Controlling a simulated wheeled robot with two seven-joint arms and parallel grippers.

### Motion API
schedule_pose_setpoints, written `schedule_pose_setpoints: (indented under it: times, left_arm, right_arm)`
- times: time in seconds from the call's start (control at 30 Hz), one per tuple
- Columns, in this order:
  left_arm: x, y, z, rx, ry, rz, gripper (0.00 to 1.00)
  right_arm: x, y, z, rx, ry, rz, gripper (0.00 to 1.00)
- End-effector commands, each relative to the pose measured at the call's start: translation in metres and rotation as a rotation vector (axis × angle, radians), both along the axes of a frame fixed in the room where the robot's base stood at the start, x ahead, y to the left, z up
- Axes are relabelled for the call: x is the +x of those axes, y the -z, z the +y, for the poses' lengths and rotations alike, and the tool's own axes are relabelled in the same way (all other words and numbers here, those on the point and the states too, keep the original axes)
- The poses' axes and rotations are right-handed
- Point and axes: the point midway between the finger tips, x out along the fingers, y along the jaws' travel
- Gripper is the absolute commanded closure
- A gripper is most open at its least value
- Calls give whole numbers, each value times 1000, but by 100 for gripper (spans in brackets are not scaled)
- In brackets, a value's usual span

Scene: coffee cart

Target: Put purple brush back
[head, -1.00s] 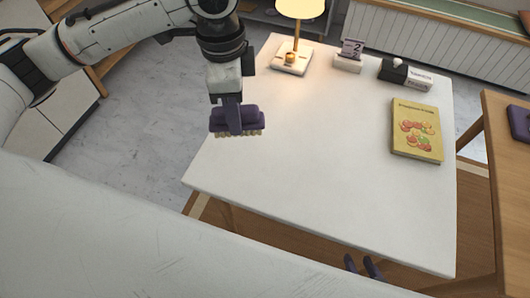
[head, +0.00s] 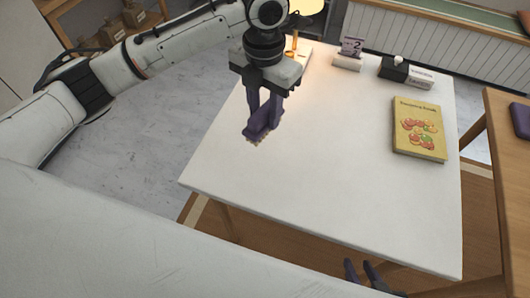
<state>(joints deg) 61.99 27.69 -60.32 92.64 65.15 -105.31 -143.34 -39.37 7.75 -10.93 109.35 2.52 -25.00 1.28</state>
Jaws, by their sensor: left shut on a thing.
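The purple brush (head: 260,122) is in my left gripper (head: 264,108) in the head view. It has a purple back and pale bristles facing down. The gripper is shut on it and holds it over the left part of the white table (head: 320,175). I cannot tell whether the bristles touch the table top. The brush is turned at an angle. Only the dark fingertips of my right gripper (head: 361,273) show, at the bottom edge near the table's front edge. They are apart, with nothing seen between them.
A yellow book (head: 418,128) lies on the table's right side. A lit lamp (head: 303,8), a number stand (head: 349,54) and a tissue box (head: 420,77) stand along the back. Another wooden table (head: 508,150) is at the right. The table's middle and front are clear.

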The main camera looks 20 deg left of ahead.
Motion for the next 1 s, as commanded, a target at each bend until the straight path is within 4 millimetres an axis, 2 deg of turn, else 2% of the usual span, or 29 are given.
schedule_pose_setpoints:
  times: [0.13, 0.2, 0.4, 0.63, 0.8, 1.0]
  left_arm:
    - [1, 7, -1, 1, 93, 4, 92]
    - [1, 18, -1, 3, 107, 7, 92]
    - [1, 54, -1, 2, 109, 6, 92]
    - [1, 73, -2, 1, 108, 4, 92]
    - [1, 97, -2, 2, 108, 6, 92]
    - [1, 103, -1, 2, 108, 1, 92]
  right_arm:
    - [0, 1, 0, 0, 0, 0, 69]
    - [0, 1, 0, 0, 0, 0, 69]
    - [0, 0, 0, 0, 0, -1, 69]
    - [0, 0, 0, 0, 0, -1, 69]
    - [1, 0, 0, 0, 0, -1, 69]
    - [1, 0, 0, 0, 0, -2, 69]
